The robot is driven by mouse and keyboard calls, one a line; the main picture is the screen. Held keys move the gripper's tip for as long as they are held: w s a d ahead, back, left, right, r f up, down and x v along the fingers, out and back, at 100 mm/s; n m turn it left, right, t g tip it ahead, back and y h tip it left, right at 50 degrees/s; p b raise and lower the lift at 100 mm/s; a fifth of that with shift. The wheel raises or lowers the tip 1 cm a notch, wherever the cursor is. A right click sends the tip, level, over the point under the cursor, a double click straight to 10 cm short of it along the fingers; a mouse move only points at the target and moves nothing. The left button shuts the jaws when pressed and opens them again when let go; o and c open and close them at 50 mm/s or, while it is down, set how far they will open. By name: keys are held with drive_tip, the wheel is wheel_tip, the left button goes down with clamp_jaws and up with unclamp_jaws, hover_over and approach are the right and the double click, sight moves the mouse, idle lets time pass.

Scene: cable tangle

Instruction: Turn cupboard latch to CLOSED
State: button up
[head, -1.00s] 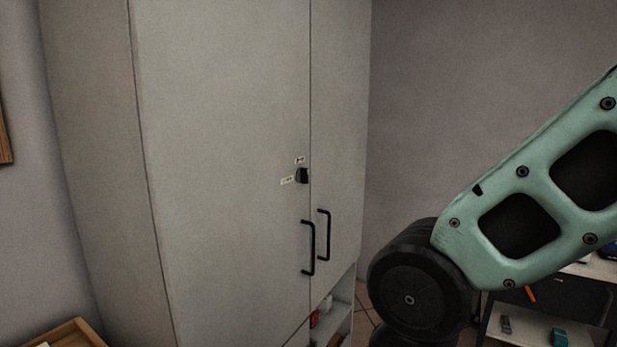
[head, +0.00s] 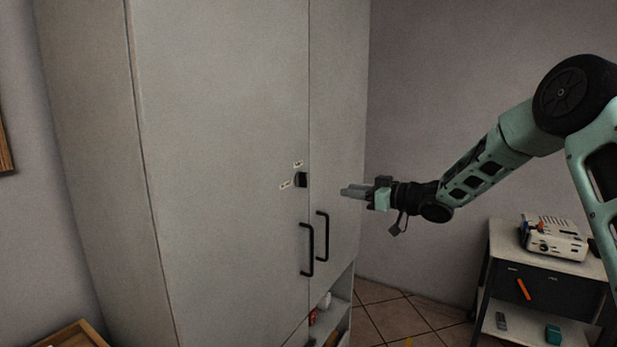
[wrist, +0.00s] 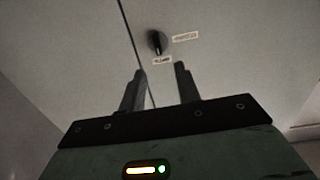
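The cupboard (head: 220,120) is tall and grey with two doors. Its small black latch (head: 301,180) sits near the seam between the doors, above the handles. Two small white labels (head: 286,184) are beside it, too small to read. In the wrist view the latch (wrist: 158,42) is a dark knob beyond the fingertips, with the labels (wrist: 186,38) close by. My gripper (head: 343,191) is to the right of the latch in the head view, pointing left, apart from it. In the wrist view my gripper (wrist: 160,70) has its two fingers spread with nothing between them.
Two black bar handles (head: 307,250) stick out below the latch. An open shelf (head: 333,318) with small items is under the right door. A side table (head: 507,258) with a white device (head: 552,238) stands at the right. The tiled floor (head: 400,305) between is mostly clear.

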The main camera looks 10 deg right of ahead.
sight(306, 179)
drive_tip(key=shift+n+y, duration=0.3)
drive_tip(key=shift+y, duration=0.3)
drive_tip(key=p+x, duration=0.2)
drive_tip(key=x, duration=0.2)
drive_tip(key=p+x, duration=0.2)
drive_tip(key=x, duration=0.3)
drive_tip(key=w+d+p+x, duration=0.1)
drive_tip(key=p+x, duration=0.2)
drive_tip(key=x, duration=0.1)
drive_tip(key=shift+w+a+r, duration=0.15)
drive_tip(key=shift+w+r, duration=0.05)
drive_tip(key=shift+w, duration=0.15)
drive_tip(key=shift+w+a+f, duration=0.1)
drive_tip(key=shift+w+a, duration=0.4)
drive_tip(key=shift+w, duration=0.05)
clamp_jaws()
